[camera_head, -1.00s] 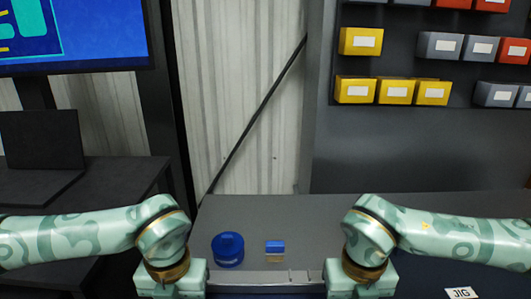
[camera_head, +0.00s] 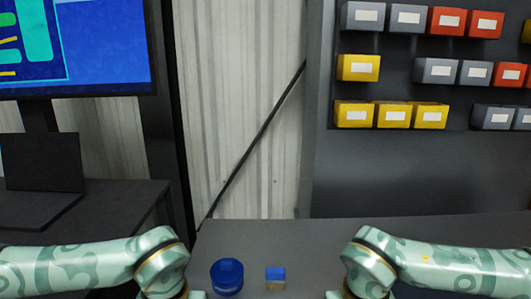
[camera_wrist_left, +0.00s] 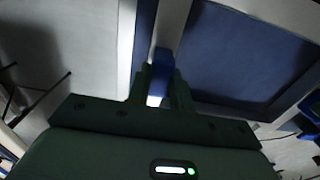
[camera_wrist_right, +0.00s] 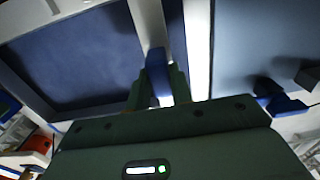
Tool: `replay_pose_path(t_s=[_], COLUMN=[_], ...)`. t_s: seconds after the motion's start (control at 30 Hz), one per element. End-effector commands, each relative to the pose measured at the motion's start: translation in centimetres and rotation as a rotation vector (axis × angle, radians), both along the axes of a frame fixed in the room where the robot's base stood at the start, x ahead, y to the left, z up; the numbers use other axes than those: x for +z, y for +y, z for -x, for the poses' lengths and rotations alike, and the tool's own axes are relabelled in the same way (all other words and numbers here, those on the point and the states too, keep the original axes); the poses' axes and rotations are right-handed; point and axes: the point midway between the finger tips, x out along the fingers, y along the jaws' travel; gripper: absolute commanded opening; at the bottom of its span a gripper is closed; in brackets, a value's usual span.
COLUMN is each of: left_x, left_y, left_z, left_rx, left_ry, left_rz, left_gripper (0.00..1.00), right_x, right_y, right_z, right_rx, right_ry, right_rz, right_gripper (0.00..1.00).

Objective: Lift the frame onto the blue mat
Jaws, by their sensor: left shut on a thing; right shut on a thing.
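The frame is out of the head view, and pale bars of it show close up in the left wrist view (camera_wrist_left: 172,22) and in the right wrist view (camera_wrist_right: 147,22). My left gripper (camera_wrist_left: 158,92) is shut on a blue grip part at the frame's bar. My right gripper (camera_wrist_right: 157,90) is shut on a similar blue part. A dark blue surface shows beside the bars in the left wrist view (camera_wrist_left: 245,55) and the right wrist view (camera_wrist_right: 80,60). I cannot tell whether it is the blue mat or a panel of the frame.
A blue round container (camera_head: 227,277) and a small blue-topped block (camera_head: 275,278) stand on the grey bench (camera_head: 330,235) ahead. Yellow bins (camera_head: 395,114) hang on the wall rack behind. A dark side table (camera_head: 95,205) stands at the left.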

Motion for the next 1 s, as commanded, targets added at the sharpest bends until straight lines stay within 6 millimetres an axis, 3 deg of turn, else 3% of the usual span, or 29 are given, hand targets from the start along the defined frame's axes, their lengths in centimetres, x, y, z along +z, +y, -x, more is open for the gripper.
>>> replay_pose_path(t_s=[0.83, 0.87, 0.9, 0.93, 1.0], left_x=[-0.9, -0.9, -0.9, -0.9, -0.9], left_y=[0.0, 0.0, 0.0, 0.0, 0.0], left_z=[0.0, 0.0, 0.0, 0.0, 0.0], left_rx=[0.0, 0.0, 0.0, 0.0, 0.0], left_ry=[-0.001, -0.001, -0.001, -0.001, -0.001], left_rz=[0.001, 0.001, 0.001, 0.001, 0.001], left_gripper=[0.0, 0.0, 0.0, 0.0, 0.0], right_x=[-0.9, -0.9, -0.9, -0.9, -0.9], right_y=[0.0, 0.0, 0.0, 0.0, 0.0], right_z=[0.0, 0.0, 0.0, 0.0, 0.0], right_rx=[0.001, 0.001, 0.0, 0.0, 0.0], right_ry=[0.0, 0.0, 0.0, 0.0, 0.0], right_rz=[0.0, 0.0, 0.0, 0.0, 0.0], right_gripper=[0.0, 0.27, 0.38, 0.47, 0.47])
